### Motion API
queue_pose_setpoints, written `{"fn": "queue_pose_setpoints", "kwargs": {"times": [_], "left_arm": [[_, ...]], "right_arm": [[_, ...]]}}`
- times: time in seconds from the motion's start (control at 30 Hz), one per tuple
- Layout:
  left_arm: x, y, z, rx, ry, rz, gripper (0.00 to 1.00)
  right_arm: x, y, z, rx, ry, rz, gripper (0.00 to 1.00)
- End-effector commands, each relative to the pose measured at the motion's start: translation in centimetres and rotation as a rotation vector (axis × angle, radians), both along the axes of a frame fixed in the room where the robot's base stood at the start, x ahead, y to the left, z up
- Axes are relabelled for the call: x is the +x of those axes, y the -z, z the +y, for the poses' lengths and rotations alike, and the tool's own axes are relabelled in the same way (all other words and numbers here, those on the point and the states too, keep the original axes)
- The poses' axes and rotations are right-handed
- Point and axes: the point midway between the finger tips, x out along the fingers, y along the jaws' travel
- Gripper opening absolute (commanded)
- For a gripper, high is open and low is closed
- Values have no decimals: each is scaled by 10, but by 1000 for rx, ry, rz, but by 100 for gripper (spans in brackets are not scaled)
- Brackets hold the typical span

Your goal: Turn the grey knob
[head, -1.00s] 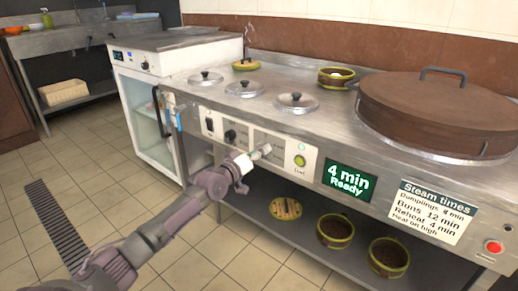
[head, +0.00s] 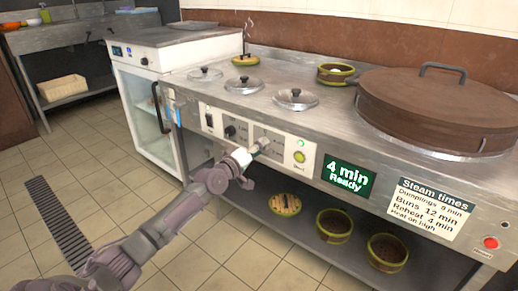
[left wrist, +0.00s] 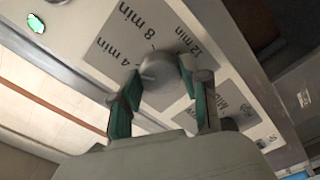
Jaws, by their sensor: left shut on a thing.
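The grey knob (left wrist: 157,68) is round, on a panel marked 4 min, 8 min and 12 min. In the left wrist view the two green-padded fingers of my left gripper (left wrist: 160,82) stand on either side of it, shut on it. In the head view my left gripper (head: 256,150) is at the front panel of the steam counter and covers most of the knob. Which mark the knob points to cannot be made out. A green display (head: 348,177) to the right reads "4 min Ready". My right gripper is not in view.
A black knob (head: 230,132) is left of my gripper, and a green button (head: 299,157) is to its right. A red button (head: 491,243) sits far right. Several lidded wells and a large brown lid (head: 436,105) are on top. Bowls (head: 334,226) stand on the shelf below.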

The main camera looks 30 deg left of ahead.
Motion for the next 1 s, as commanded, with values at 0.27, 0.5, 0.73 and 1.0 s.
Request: {"fn": "queue_pose_setpoints", "kwargs": {"times": [0.27,0.5,0.73,1.0], "left_arm": [[0,0,1,1,-1,-1,62],[0,0,0,2,0,0,71],[-7,2,0,1,1,2,71],[-57,3,4,3,1,5,71]], "right_arm": [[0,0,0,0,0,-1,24],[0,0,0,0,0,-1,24],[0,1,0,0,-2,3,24],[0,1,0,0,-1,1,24]]}}
